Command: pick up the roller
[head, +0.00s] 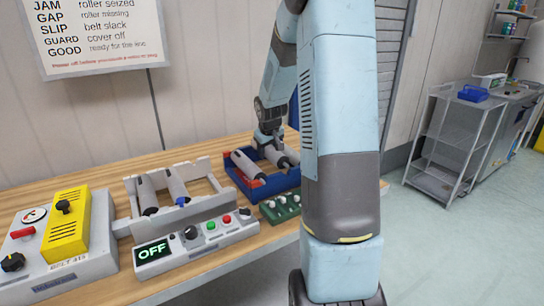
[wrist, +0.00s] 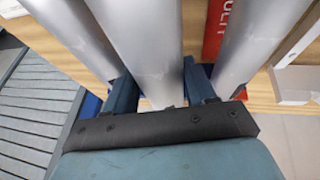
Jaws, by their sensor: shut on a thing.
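Grey rollers lie in a blue bin (head: 262,190) on the bench; one roller (head: 246,166) shows at its left and another (head: 279,156) under my gripper (head: 271,146). In the wrist view, my gripper (wrist: 158,92) has its two fingers on either side of the middle roller (wrist: 143,35), shut on it. Other rollers lie close outside both fingers, one on the left (wrist: 62,30) and one on the right (wrist: 246,35). Whether the held roller is clear of the bin I cannot tell.
A control box (head: 195,240) reading OFF, a green block with pegs (head: 280,207) and a yellow guard (head: 66,228) are nearby. A red lettered panel (wrist: 214,30) is beside the rollers.

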